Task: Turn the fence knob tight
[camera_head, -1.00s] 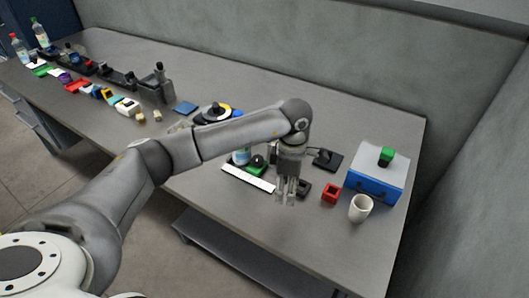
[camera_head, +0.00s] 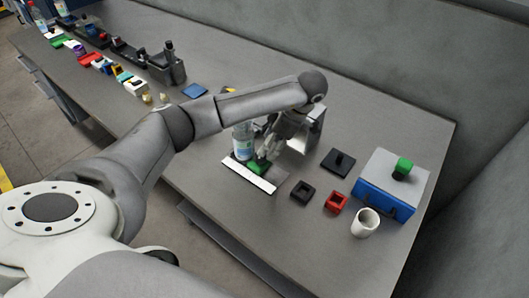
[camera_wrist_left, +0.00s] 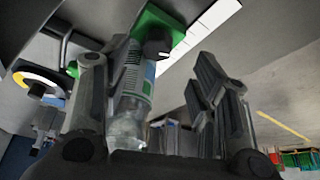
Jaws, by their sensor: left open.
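The fence appears as a green block (camera_head: 257,168) beside a white strip (camera_head: 248,177) near the table's front edge. In the left wrist view, a dark knob (camera_wrist_left: 157,46) sits on the green block (camera_wrist_left: 150,22), with the white strip (camera_wrist_left: 210,28) beyond it. My left gripper (camera_head: 265,150) is over the green block in the head view, and its arm partly hides the labeller behind. In the left wrist view, my left gripper (camera_wrist_left: 150,62) has its fingers spread, with the knob ahead between them and no clear contact. A clear bottle (camera_head: 242,142) stands close beside the gripper. My right gripper is out of view.
To the right lie a black plate with a knob (camera_head: 338,161), a black square (camera_head: 302,192), a red square piece (camera_head: 335,203), a white mug (camera_head: 365,223) and a blue box (camera_head: 375,198). A blue pad (camera_head: 194,91) lies behind the arm. The right back table is clear.

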